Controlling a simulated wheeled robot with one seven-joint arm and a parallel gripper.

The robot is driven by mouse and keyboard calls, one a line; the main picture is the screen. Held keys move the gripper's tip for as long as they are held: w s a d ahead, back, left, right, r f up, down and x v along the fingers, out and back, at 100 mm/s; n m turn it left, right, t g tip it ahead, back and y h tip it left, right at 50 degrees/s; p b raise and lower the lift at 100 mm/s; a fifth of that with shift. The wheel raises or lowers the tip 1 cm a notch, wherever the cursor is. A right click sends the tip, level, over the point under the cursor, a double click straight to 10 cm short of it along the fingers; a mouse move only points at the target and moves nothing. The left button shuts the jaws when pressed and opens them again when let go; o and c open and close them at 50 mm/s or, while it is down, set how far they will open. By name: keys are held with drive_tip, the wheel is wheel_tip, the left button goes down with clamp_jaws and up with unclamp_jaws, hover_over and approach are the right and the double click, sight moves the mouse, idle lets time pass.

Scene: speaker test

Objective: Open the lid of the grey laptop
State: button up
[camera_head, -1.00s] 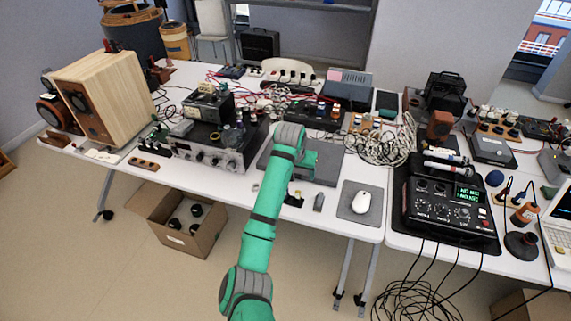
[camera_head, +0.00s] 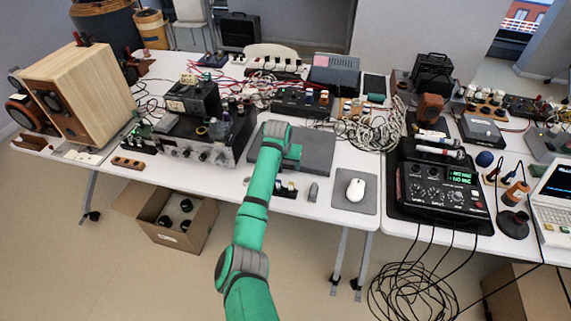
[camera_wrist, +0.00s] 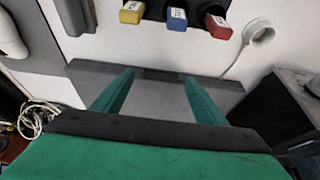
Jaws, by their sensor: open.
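The grey laptop (camera_head: 317,150) lies closed and flat on the white table, in the middle of the head view. My green arm covers part of its left side. In the wrist view the laptop's grey lid (camera_wrist: 158,100) is below my gripper (camera_wrist: 160,77). My gripper's two green fingers are apart, with nothing held between them, and they point at the laptop's front edge. A dark notch shows in that edge between the fingertips. Whether the fingertips touch the laptop I cannot tell.
Yellow, blue and red plugs (camera_wrist: 177,18) lie just beyond the laptop's front edge. A white mouse (camera_head: 356,189) sits on a grey pad (camera_head: 353,203) to the right. A black amplifier (camera_head: 205,150) stands close on the left. Tangled cables (camera_head: 375,130) lie behind right.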

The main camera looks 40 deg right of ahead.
drive_tip(key=shift+w+d+f, duration=0.1)
drive_tip(key=shift+d+f, duration=0.05)
drive_tip(key=shift+f, duration=0.3)
